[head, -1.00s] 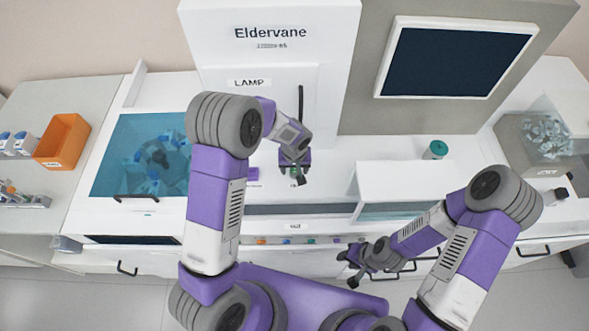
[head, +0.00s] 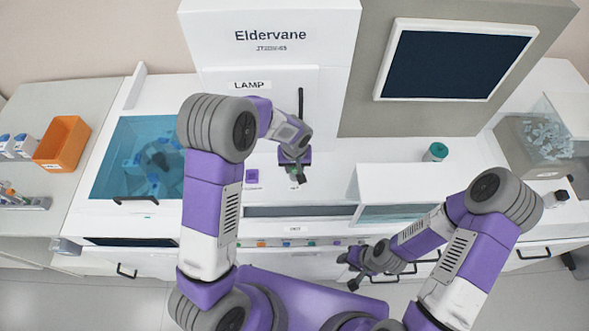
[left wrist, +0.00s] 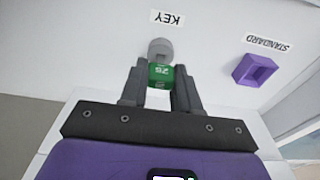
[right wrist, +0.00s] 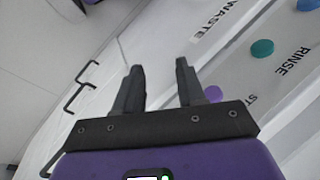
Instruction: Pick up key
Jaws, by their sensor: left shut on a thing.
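The key is a small green block (left wrist: 160,76) with pale markings, seen in the left wrist view under the KEY label (left wrist: 168,19). It sits against a round grey holder (left wrist: 160,49) on the white panel. My left gripper (left wrist: 160,88) has its fingers closed on both sides of the green key. In the head view my left gripper (head: 299,178) is at the white panel below the LAMP label, and the key is mostly hidden there. My right gripper (right wrist: 158,80) is open and empty, low in front of the machine; it also shows in the head view (head: 348,272).
A purple square socket (left wrist: 255,69) marked STANDARD is beside the key holder. A row of coloured knobs (head: 285,243) runs along the front below. A raised white box (head: 405,182) stands right of the left gripper. An orange bin (head: 62,142) is far left.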

